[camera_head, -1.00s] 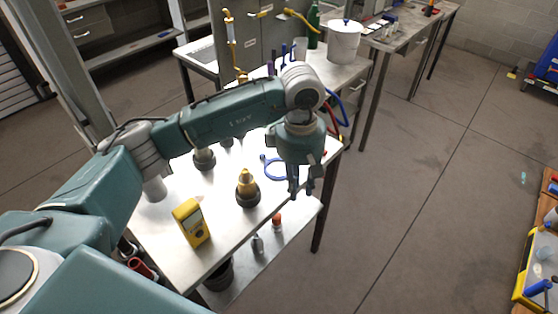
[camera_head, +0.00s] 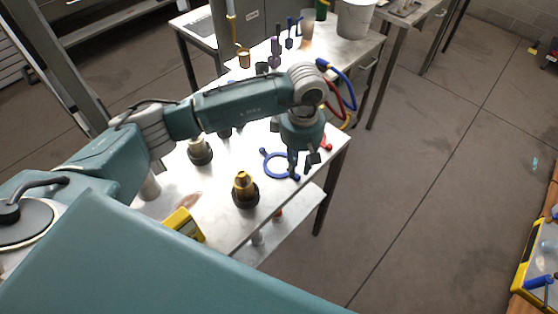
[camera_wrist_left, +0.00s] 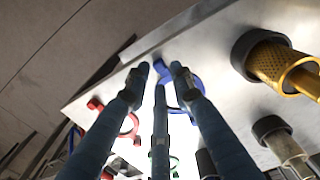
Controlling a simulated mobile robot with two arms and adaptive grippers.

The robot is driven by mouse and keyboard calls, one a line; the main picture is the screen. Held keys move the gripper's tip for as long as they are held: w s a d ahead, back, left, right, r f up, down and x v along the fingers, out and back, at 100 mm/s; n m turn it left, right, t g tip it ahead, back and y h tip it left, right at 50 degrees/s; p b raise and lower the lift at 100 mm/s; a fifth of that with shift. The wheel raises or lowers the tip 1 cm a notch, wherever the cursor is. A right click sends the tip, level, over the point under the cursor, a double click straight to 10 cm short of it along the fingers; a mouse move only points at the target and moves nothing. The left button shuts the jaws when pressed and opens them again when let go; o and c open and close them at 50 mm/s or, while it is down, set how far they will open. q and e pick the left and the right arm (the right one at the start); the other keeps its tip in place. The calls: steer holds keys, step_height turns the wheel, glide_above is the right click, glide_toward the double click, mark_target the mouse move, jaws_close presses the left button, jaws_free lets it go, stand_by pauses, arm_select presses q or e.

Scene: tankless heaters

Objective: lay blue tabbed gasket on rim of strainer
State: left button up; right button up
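The blue tabbed gasket (camera_head: 267,168) is a flat ring with small tabs, lying on the metal table right of the strainers. In the left wrist view, part of the blue ring (camera_wrist_left: 196,84) shows behind the fingers. My left gripper (camera_head: 299,170) points down over the gasket's right side. Its fingers (camera_wrist_left: 158,78) are spread with a gap between the tips, and a blue tab shows there. Contact cannot be told. A strainer with brass mesh and a dark collar (camera_head: 244,192) stands upright left of the gasket; it also shows in the left wrist view (camera_wrist_left: 272,66). My right gripper is out of view.
A grey fitting (camera_head: 200,151) stands behind the brass strainer. A yellow meter (camera_head: 184,224) lies at the front left. Red parts (camera_wrist_left: 130,124) and a green ring (camera_wrist_left: 173,164) lie beyond the gasket. Coloured hoses (camera_head: 340,88) hang at the back bench.

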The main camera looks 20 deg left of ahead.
mark_target(298, 175)
arm_select(q)
step_height(298, 175, down, 4)
steer(key=shift+w+r+p, duration=0.1)
steer(key=shift+r+p, duration=0.15)
steer(key=shift+p, duration=0.55)
steer(key=shift+f, duration=0.35)
steer(key=shift+c, duration=0.7)
jaws_close()
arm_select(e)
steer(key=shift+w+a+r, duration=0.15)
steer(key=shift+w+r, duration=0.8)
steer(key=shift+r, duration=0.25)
arm_select(q)
steer(key=shift+w+r, duration=0.1)
steer(key=shift+r, duration=0.1)
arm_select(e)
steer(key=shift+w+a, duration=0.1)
